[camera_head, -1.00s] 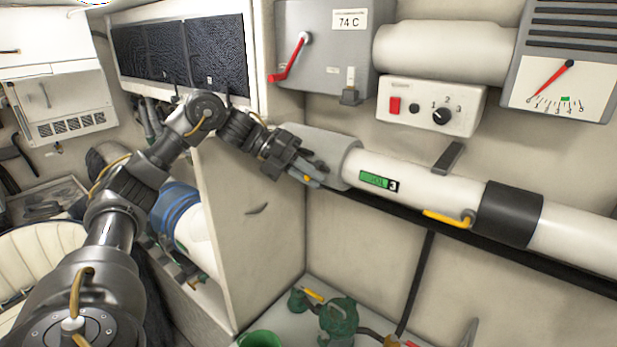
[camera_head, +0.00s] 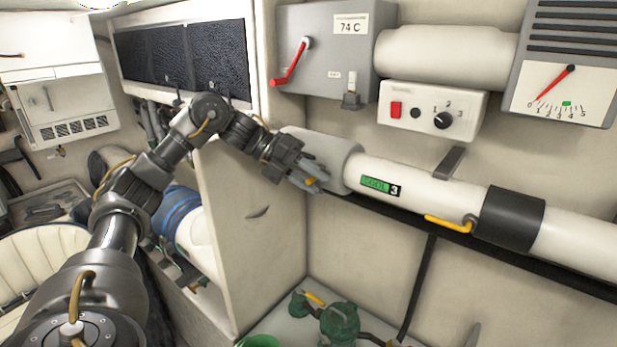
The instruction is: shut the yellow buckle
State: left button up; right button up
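My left gripper (camera_head: 309,178) is at the lower left end of the grey collar (camera_head: 345,165) on the white pipe. A small yellow piece (camera_head: 311,181) shows between or just beside its fingers, and the fingers hide most of it. I cannot tell whether they touch it or grip it. A second yellow part, a bent lever (camera_head: 447,224), sits along the underside of the pipe beside the black sleeve (camera_head: 511,218), with nothing near it. I cannot tell from the view which yellow part is the buckle. My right gripper is not in view.
The white pipe (camera_head: 430,195) slopes down to the right and carries a green label marked 3. Above it are a switch box (camera_head: 432,109), a grey box with a red lever (camera_head: 325,50) and a gauge (camera_head: 562,92). A cabinet side (camera_head: 255,230) stands below my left forearm. Green fittings (camera_head: 340,322) lie at the bottom.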

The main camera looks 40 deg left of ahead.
pick_arm(q)
jog(key=v, duration=1)
jog(key=shift+s+a, duration=0.2)
jog(key=shift+a, duration=0.15)
jog(key=shift+r, duration=0.1)
dwell(0.4)
